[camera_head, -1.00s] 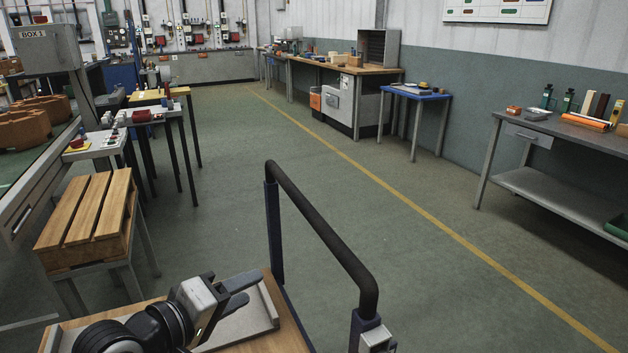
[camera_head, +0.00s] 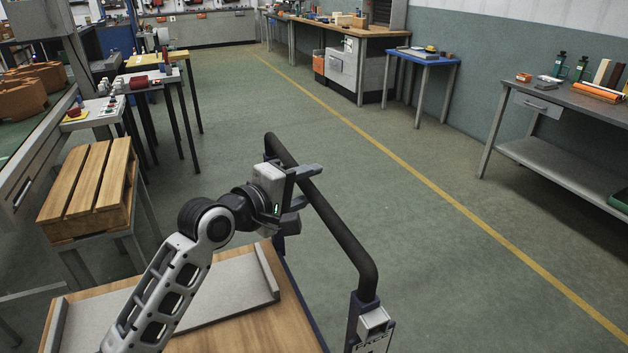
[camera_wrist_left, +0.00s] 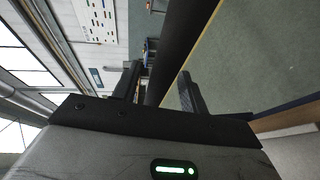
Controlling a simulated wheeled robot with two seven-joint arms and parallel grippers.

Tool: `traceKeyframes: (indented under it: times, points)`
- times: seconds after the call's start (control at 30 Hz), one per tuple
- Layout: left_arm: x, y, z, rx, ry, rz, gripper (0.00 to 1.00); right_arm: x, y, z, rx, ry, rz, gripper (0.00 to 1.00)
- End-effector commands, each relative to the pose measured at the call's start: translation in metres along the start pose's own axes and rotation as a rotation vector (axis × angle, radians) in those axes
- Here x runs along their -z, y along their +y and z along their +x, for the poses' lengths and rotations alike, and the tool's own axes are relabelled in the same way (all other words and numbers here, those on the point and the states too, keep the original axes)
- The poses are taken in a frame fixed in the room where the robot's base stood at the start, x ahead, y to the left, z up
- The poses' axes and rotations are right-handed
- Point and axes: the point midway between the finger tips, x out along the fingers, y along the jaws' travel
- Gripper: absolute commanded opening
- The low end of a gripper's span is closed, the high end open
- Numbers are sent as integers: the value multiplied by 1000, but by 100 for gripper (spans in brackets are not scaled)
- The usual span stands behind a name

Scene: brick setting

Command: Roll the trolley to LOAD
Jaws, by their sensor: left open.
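The trolley has a wooden deck (camera_head: 245,325) and a black push handle (camera_head: 338,232) on dark blue posts, at the bottom middle of the head view. My left gripper (camera_head: 307,186) is at the upper left part of the handle, its fingers open. In the left wrist view the handle (camera_wrist_left: 180,40) runs between the two spread fingers of my left gripper (camera_wrist_left: 160,88); I cannot tell if they touch it. A grey tray (camera_head: 215,300) lies on the deck, partly behind my left arm. I see no LOAD marking. My right gripper is not in view.
Open green floor (camera_head: 420,260) with a yellow line (camera_head: 440,192) lies beyond the handle and to its right. A wooden pallet (camera_head: 88,190) on a stand and worktables are at left. A blue table (camera_head: 425,57) and a grey bench (camera_head: 545,165) stand at right.

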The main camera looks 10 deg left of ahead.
Motion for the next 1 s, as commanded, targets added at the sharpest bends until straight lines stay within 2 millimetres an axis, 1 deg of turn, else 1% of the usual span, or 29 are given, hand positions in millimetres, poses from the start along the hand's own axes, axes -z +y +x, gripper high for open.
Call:
traceKeyframes:
  times: [0.03, 0.1, 0.2, 0.5, 0.53, 0.57, 0.6, 0.67, 0.7, 0.87, 1.0]
  points:
    - [0, 1, 7, -1, 0, -2, 43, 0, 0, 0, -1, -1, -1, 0]
    - [0, 0, 14, 0, 0, -1, 43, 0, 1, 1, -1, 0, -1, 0]
    - [0, 0, 20, -1, 0, 0, 43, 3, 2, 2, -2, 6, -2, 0]
    - [0, 0, 22, -1, 0, 0, 43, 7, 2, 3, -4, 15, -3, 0]
    - [0, 0, 22, -1, 0, 0, 40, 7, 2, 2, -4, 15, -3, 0]
    - [0, 0, 22, -1, 0, 0, 32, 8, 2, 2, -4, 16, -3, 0]
    - [0, 0, 22, -1, 0, 0, 21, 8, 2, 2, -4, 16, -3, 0]
    - [0, 0, 22, -1, 0, 0, 4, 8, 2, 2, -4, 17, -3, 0]
    - [0, 0, 22, -1, 0, 0, 0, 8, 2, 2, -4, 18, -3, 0]
    - [1, 0, 22, 0, 0, 0, 0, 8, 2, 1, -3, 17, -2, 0]
    - [8, -2, 22, 1, 1, 1, 0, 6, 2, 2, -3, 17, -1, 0]
